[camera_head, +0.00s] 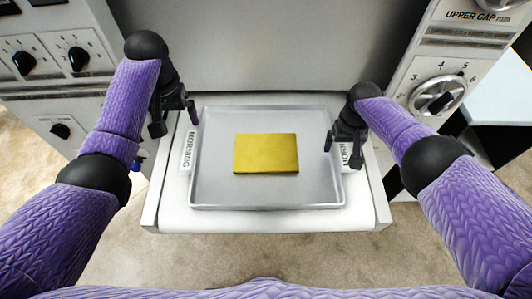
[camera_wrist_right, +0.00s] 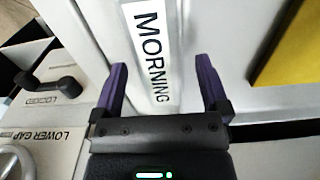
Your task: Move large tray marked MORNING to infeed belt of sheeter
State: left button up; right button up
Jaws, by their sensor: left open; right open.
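The large silver tray (camera_head: 222,192) lies flat on the white infeed belt (camera_head: 270,219) of the sheeter, with a yellow slab (camera_head: 266,153) in its middle. A MORNING label (camera_head: 187,152) is at its left side and another is at its right side, partly covered by my right gripper in the head view; it reads clearly in the right wrist view (camera_wrist_right: 153,50). My left gripper (camera_head: 174,124) is open just above the left label, apart from the tray as far as I can tell. My right gripper (camera_head: 343,147) is open at the tray's right side, its fingers on either side of the label.
The sheeter's control panels stand on both sides, with knobs at left (camera_head: 78,58) and an UPPER GAP dial (camera_head: 438,95) at right. A grey upright panel (camera_head: 265,45) rises behind the belt. Carpeted floor (camera_head: 230,255) shows in front. The wrist view shows a LOCKED lever (camera_wrist_right: 62,86).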

notch_tip(320, 180, up, 12)
dwell(0.4)
